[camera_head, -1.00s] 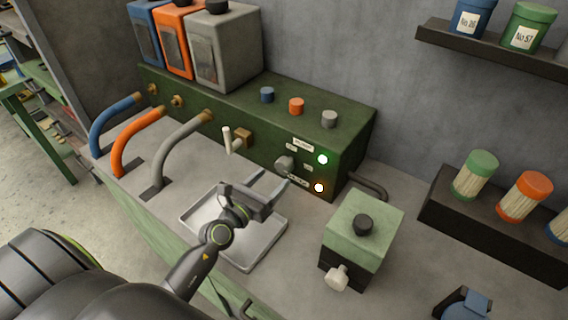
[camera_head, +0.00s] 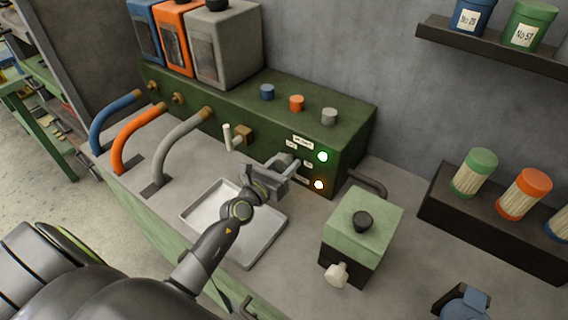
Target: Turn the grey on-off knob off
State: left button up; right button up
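The grey on-off knob sits on the front face of the green machine (camera_head: 352,128), near small white labels. It is mostly hidden behind my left gripper (camera_head: 286,167), so its turn cannot be read. My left gripper is at the knob, with its fingers reaching toward the panel. I cannot tell whether the fingers touch the knob or are closed on it. My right gripper is not in view.
A metal tray (camera_head: 262,240) lies below my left arm. A green box with a black knob (camera_head: 364,206) stands to the right. A white-handled valve (camera_head: 235,137) and several hoses are left of the gripper. Blue, orange and grey knobs (camera_head: 329,116) sit on top of the machine.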

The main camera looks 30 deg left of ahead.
pick_arm(q)
jog(key=c, duration=0.4)
jog(key=shift+n, duration=0.3)
jog(key=n+p, duration=0.1)
jog(key=n, duration=0.1)
jog(key=shift+n, duration=0.4)
jog(key=n+p, duration=0.2)
jog(key=n, duration=0.2)
jog(key=shift+n, duration=0.3)
jog(key=n+p, duration=0.1)
jog(key=n, duration=0.4)
jog(key=shift+r, duration=0.1)
jog(key=shift+n+p, duration=0.95)
jog(key=shift+n, duration=1.45)
